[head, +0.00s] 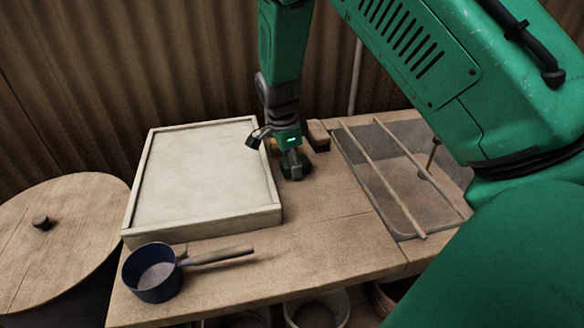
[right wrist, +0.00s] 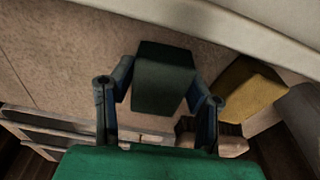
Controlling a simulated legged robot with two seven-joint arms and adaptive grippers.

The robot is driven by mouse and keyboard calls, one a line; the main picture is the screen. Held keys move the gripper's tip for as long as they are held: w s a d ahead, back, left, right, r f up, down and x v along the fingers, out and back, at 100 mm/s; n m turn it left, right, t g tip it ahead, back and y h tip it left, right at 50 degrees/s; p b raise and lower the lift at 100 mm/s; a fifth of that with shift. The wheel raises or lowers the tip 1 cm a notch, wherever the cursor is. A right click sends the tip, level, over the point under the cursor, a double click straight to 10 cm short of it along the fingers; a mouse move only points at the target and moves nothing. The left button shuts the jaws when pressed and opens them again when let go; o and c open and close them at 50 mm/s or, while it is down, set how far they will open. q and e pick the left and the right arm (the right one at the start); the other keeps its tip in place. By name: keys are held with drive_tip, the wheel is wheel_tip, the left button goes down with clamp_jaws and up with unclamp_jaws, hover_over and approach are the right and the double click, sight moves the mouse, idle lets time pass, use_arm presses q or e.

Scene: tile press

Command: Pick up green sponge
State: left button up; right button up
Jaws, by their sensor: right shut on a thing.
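The green sponge (right wrist: 163,78) is a dark green block between the fingers of my right gripper (right wrist: 160,90) in the right wrist view. The fingers press on its two sides. In the head view my right gripper (head: 295,172) points down at the table beside the right edge of the white framed tray, and the sponge is mostly hidden there behind the gripper. I cannot tell whether the sponge touches the table. My left gripper is not in view.
The shallow white tray (head: 136,200) lies left of the gripper. A yellow block (right wrist: 246,88) is close by. A sunken basin with two bars (head: 385,178) is at right. The table's front middle is clear.

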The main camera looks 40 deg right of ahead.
drive_tip(key=shift+s+a+f, duration=0.1)
drive_tip(key=shift+a, duration=0.35)
drive_tip(key=shift+r, duration=0.3)
wheel_tip(320, 180, up, 9)
drive_tip(key=p, duration=0.2)
drive_tip(key=shift+d+f+p, duration=0.1)
drive_tip(key=shift+p, duration=0.2)
drive_tip(key=shift+r, duration=0.35)
drive_tip(key=shift+o, duration=0.2)
drive_tip(key=shift+c, duration=0.7)
